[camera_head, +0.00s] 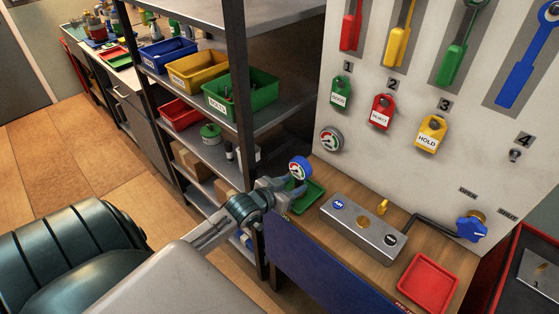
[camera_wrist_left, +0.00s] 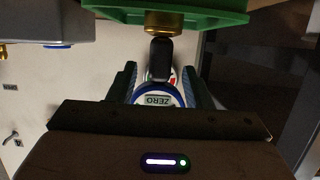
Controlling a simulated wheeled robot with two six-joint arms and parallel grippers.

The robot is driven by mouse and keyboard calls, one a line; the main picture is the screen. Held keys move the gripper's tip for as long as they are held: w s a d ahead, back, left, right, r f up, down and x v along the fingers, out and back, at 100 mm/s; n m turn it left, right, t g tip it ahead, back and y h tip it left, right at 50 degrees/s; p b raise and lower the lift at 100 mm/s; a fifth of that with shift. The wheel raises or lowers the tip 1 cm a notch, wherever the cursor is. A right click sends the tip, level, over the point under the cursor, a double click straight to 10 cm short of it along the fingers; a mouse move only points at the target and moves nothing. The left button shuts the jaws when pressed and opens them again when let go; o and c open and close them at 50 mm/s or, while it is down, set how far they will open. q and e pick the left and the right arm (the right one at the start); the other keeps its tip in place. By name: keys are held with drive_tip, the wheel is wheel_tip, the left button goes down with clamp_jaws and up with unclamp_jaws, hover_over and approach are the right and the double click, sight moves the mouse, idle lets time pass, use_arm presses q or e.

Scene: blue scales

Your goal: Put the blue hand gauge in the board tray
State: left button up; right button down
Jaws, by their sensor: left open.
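The blue hand gauge (camera_head: 299,167), round with a white dial, stands upright at my left gripper (camera_head: 284,188), just above the small green tray (camera_head: 311,197) on the bench by the board. In the left wrist view, the gauge (camera_wrist_left: 158,96) with its "ZERO" label sits between the two fingers of the left gripper (camera_wrist_left: 160,90), which are open. Its black stem and brass end reach to the green tray (camera_wrist_left: 205,18); I cannot tell whether they touch. A red tray (camera_head: 430,284) lies at the bench's front right. My right gripper is out of view.
A metal block (camera_head: 365,225) with a yellow knob stands right of the green tray. A blue valve handle (camera_head: 471,228) sticks out further right. A shelf rack (camera_head: 243,95) with bins stands close on the left. The board (camera_head: 345,150) with hanging tags rises behind.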

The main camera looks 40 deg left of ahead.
use_arm(q)
drive_tip(key=v, duration=0.6)
drive_tip(key=shift+s+r, duration=0.2)
drive_tip(key=shift+s, duration=0.2)
